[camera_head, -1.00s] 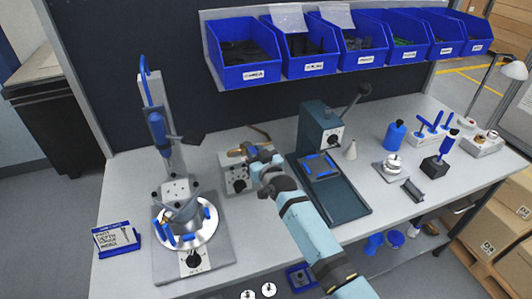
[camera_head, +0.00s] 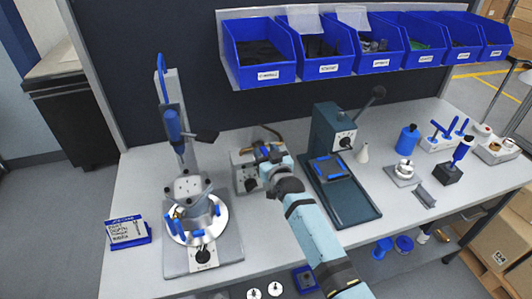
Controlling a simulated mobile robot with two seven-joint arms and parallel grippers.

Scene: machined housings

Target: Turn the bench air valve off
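A grey block (camera_head: 247,184) with a black knob on its front stands on the bench between the two presses. A brass-coloured part and a thin bent piece (camera_head: 270,132) show at its top; I take this for the air valve, but my gripper covers much of it. My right gripper (camera_head: 262,153) is at the top right of the block, with its arm coming from the lower right. Its fingers are small and partly hidden, so I cannot tell whether they are open, shut or touching the valve. My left gripper is not in view.
A press with a round plate (camera_head: 222,220) stands left, and a blue-handled column (camera_head: 172,125) rises behind it. A teal lever press (camera_head: 333,130) is close right of my gripper. Blue bins (camera_head: 258,75) hang above. Bare bench lies front centre.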

